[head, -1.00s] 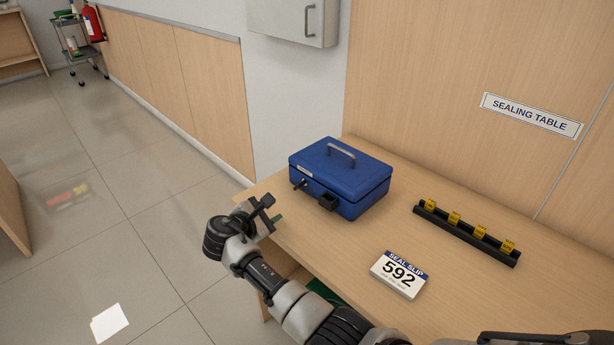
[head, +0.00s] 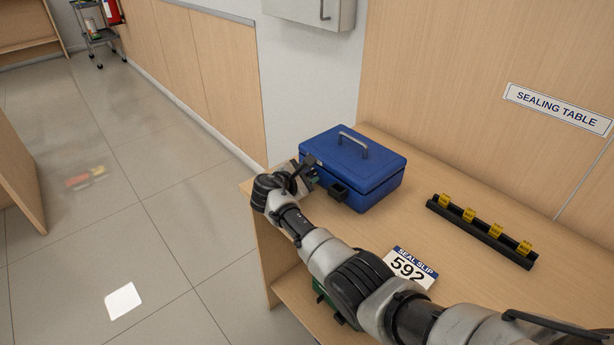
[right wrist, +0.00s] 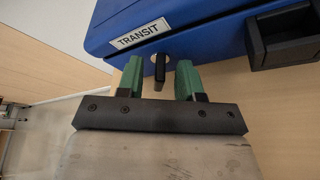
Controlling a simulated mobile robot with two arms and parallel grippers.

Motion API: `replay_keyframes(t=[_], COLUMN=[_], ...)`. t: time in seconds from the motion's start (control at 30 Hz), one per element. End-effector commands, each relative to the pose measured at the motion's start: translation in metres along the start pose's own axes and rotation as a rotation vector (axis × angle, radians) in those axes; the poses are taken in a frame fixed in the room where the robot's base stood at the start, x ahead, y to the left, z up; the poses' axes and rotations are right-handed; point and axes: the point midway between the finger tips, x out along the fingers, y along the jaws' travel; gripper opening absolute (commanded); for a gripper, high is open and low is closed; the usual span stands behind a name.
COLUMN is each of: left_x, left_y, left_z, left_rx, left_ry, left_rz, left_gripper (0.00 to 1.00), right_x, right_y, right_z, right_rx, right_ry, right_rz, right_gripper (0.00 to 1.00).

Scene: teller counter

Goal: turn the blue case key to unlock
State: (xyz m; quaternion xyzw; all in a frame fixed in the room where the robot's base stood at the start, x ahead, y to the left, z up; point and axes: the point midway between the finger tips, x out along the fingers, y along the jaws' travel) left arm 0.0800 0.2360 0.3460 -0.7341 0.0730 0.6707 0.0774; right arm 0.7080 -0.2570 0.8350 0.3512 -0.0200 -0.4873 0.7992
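The blue case (head: 352,167) stands closed on the table, its grey handle on top. A "TRANSIT" label and the key (right wrist: 160,70) show on its front in the right wrist view. The key is dark, in a round metal lock, with its bow hanging upright. My right gripper (right wrist: 158,80) is open, its green-padded fingers on either side of the key with small gaps. In the head view the right gripper (head: 306,178) is at the case's left front and hides the key. My left gripper is not in view.
A black latch (right wrist: 285,35) sticks out to the right of the key. The "592" seal slip (head: 409,268) lies in front of the case, partly behind my arm. A black rack (head: 480,232) with several yellow tags lies to the right. Bare tabletop is between them.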

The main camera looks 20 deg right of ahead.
Motion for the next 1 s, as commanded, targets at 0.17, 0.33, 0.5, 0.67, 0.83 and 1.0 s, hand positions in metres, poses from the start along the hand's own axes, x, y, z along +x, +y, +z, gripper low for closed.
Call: replay_keyframes(t=[0.17, 0.33, 0.5, 0.67, 0.83, 1.0], left_x=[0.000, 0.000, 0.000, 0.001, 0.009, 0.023], left_y=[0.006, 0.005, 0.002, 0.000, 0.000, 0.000], left_z=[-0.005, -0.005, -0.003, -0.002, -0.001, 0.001], left_rx=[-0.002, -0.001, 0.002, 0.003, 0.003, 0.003], left_ry=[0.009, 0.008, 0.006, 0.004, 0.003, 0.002], left_rz=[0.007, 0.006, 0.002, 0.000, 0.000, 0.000], left_gripper=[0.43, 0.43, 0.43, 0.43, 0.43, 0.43], right_x=[0.002, 0.002, 0.002, 0.002, 0.003, 0.003], right_y=[0.000, 0.000, 0.000, -0.001, -0.004, -0.006], right_z=[0.000, 0.000, 0.000, 0.000, -0.002, -0.004], right_rx=[0.001, 0.001, 0.001, 0.006, 0.124, 0.286], right_ry=[0.000, 0.000, 0.000, 0.000, 0.000, 0.001], right_rz=[0.000, -0.001, 0.000, 0.002, 0.052, 0.119], right_gripper=[0.36, 0.25, 0.00, 0.00, 0.00, 0.00])
